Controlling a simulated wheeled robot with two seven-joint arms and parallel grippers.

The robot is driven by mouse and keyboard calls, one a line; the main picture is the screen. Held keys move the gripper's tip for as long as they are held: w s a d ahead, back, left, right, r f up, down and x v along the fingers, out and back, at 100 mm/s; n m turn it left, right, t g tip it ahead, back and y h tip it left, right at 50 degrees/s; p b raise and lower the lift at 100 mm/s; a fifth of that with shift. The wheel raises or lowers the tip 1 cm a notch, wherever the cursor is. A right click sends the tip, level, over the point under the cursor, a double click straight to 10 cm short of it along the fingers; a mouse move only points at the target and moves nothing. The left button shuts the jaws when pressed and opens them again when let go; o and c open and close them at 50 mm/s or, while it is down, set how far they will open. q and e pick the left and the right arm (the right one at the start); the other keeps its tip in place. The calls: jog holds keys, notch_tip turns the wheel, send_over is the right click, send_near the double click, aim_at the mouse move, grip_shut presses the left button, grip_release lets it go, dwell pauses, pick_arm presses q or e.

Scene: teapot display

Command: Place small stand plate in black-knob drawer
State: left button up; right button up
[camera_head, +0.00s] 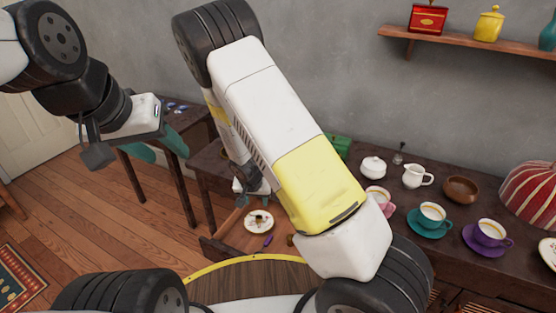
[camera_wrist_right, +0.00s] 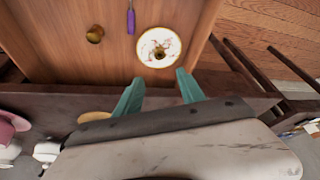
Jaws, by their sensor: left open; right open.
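A small white plate (camera_head: 259,219) with a patterned face lies inside an open wooden drawer (camera_head: 222,246). In the right wrist view the plate (camera_wrist_right: 146,44) has a brownish-gold piece at its middle and seems to lie flat on the drawer floor (camera_wrist_right: 60,55). The drawer's knob colour cannot be seen. My right gripper (camera_wrist_right: 159,78) is open and empty, its teal fingers apart just short of the plate's near rim; in the head view it is mostly hidden behind my right arm. My left gripper (camera_head: 168,154) is open and empty, left of the drawer.
A purple-handled utensil (camera_wrist_right: 131,18) and a small brass-coloured object (camera_wrist_right: 95,35) are also in the drawer. Cups on saucers, a white sugar pot (camera_head: 373,167), a creamer (camera_head: 417,176) and a wooden bowl (camera_head: 461,189) stand on the dark table at right. A side table (camera_head: 190,116) stands behind.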

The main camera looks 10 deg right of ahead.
jog(key=s+d+r+y, duration=0.1)
jog(key=s+d+r, duration=0.25)
jog(key=r, duration=0.65)
jog(key=s+d+r+n+y, duration=0.1)
jog(key=s+d+r, duration=0.3)
jog(key=r, duration=0.7)
jog(key=s+d+r+y, duration=0.1)
jog(key=s+d+r, duration=0.3)
jog(key=r, duration=0.6)
jog(key=s+d+r+n+t, duration=0.1)
jog(key=s+r, duration=0.5)
jog(key=s, duration=0.6)
jog(key=shift+r+n+t, duration=0.2)
jog(key=shift+n+t, duration=0.2)
jog(key=shift+n, duration=0.1)
pick_arm(q)
jog(key=shift+s, duration=0.1)
